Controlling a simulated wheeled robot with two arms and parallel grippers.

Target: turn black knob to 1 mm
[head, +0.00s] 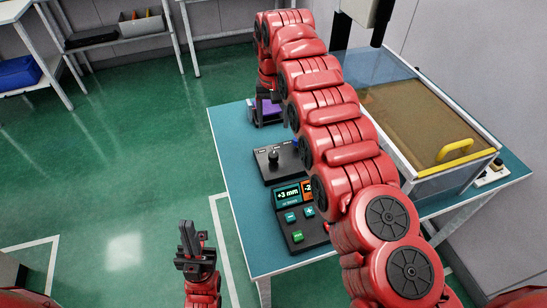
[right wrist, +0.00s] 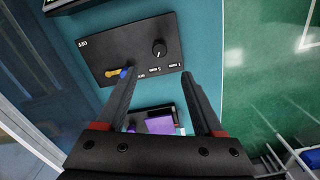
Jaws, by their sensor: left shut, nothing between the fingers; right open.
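The black knob (head: 273,158) stands on a dark control box on the teal table in the head view. The right wrist view shows the same knob (right wrist: 159,50) from above, with a light pointer line on it and small labels beside it. My right gripper (right wrist: 159,73) is open and empty, its two fingers apart over the box, with the knob ahead of and between the tips, not touched as far as I can tell. My left gripper (head: 190,240) is shut and empty, off the table's left side. The display unit (head: 292,193) reads "+3 mm" and a partly hidden orange "-2".
A purple block (head: 267,109) sits in a dark holder at the table's back left. A glass-walled case (head: 450,185) with a yellow handle (head: 455,150) stands on the right. A blue-and-yellow lever (right wrist: 122,72) is on the box near the knob. My right arm hides the table's middle.

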